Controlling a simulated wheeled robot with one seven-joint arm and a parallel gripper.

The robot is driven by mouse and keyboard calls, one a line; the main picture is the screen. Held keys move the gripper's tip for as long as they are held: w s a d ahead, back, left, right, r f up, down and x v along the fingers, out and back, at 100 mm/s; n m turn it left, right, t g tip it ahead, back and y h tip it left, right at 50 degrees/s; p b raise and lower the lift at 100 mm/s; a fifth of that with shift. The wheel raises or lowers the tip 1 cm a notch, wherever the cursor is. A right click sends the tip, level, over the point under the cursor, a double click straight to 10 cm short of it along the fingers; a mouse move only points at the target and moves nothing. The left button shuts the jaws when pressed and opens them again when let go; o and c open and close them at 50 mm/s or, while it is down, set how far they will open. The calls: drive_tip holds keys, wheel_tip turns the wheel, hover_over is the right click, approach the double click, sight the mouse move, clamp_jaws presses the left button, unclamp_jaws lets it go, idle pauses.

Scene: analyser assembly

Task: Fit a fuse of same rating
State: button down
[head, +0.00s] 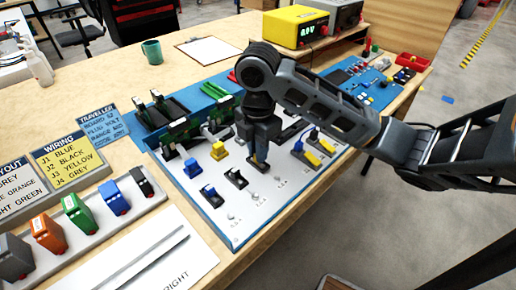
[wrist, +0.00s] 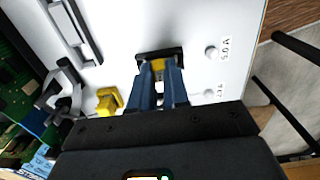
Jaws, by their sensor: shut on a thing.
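My gripper (wrist: 158,82) points down over the white panel (wrist: 190,20), its two blue fingers close together. They are shut on a small yellow fuse (wrist: 158,65), of which only a little shows between the fingertips. The fuse is at a black-rimmed holder (wrist: 160,54) on the panel; I cannot tell how deep it sits. A label reading about 5.0 A and a round stud (wrist: 211,52) are beside it. In the head view my gripper (head: 262,163) hides most of this spot. A yellow block (head: 218,151) stands left of it; it also shows in the wrist view (wrist: 108,100).
Green circuit boards (head: 180,130) stand behind. Coloured blocks (head: 77,213) fill a rack at the left. Part of the panel's front is clear.

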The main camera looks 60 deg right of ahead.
drive_tip(key=c, duration=0.7)
unclamp_jaws()
drive_tip(key=shift+r+p, duration=3.1)
drive_tip(key=shift+r, duration=0.45)
